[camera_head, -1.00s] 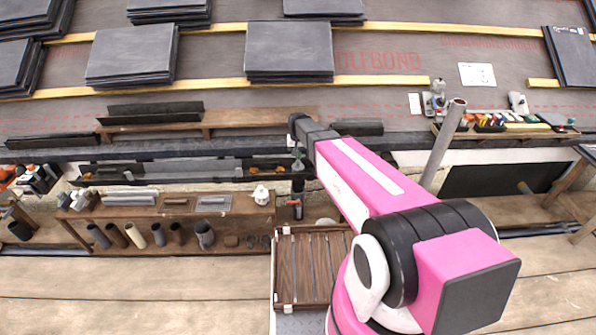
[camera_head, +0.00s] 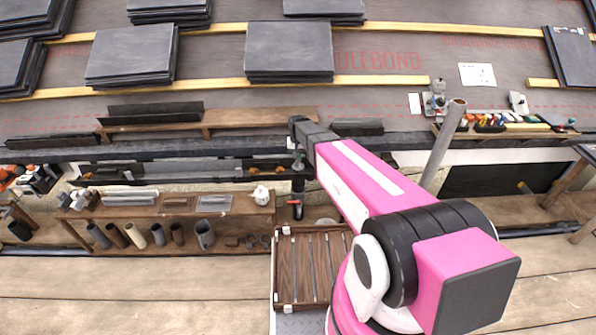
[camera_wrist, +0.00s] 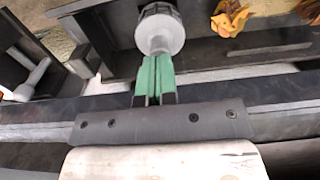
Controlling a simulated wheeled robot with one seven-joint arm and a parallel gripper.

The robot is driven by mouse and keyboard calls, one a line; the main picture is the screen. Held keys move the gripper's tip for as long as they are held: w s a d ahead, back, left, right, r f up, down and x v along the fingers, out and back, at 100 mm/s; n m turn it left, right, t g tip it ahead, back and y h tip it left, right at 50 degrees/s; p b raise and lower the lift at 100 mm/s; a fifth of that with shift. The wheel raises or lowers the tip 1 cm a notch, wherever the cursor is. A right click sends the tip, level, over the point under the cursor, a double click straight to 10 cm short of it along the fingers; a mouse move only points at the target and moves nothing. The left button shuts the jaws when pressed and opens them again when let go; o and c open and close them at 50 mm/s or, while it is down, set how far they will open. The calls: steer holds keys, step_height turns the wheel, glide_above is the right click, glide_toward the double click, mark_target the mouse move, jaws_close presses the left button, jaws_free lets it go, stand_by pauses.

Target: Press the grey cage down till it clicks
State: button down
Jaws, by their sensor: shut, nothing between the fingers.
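The grey cage (camera_wrist: 160,30) shows at the top of the wrist view as a pale grey rounded piece with a dark ribbed end. My gripper (camera_wrist: 155,66) has green fingers, shut together and empty. Their tips meet the cage's near edge in the picture; I cannot tell whether they touch it. In the head view my gripper (camera_head: 298,161) points down at the gutter (camera_head: 215,170) beyond the pink arm. There the cage is too small and covered to make out clearly. Its lower end and seating are hidden.
Orange-brown leaves (camera_wrist: 230,17) lie beside the cage. A wooden shelf (camera_head: 165,201) with pipe pieces stands left, carrying a small white domed piece (camera_head: 261,194). A slatted wooden tray (camera_head: 312,265) is near me. A grey pipe (camera_head: 443,145) slants up right of my arm. Slate stacks (camera_head: 288,52) lie on the roof.

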steer(key=shift+f, duration=0.4)
stand_by(0.7)
step_height(320, 180, up, 9)
stand_by(1.1)
